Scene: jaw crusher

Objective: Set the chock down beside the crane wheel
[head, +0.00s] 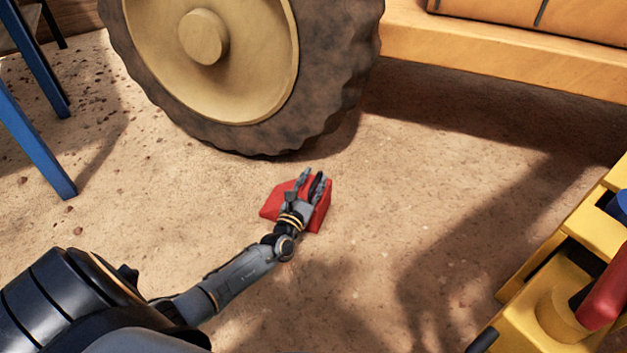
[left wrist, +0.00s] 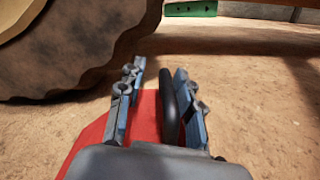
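The red wedge-shaped chock (head: 270,205) is at the sandy ground just in front of the big crane wheel (head: 240,75), with a gap between them. It appears to rest on the sand. My left gripper (head: 311,180) is over the chock. In the left wrist view, the chock (left wrist: 148,112) lies under the fingers, and its black handle (left wrist: 168,105) stands between them. The left gripper (left wrist: 158,100) is open, with a clear gap between the handle and the left finger; the handle is close to the right finger. The wheel (left wrist: 75,50) fills the upper left there. My right gripper is out of view.
A blue-legged stand (head: 35,145) is at the left. The yellow crane body (head: 510,60) runs along the upper right. A yellow machine (head: 560,290) with red and blue parts is at the lower right. The sand between is mostly clear.

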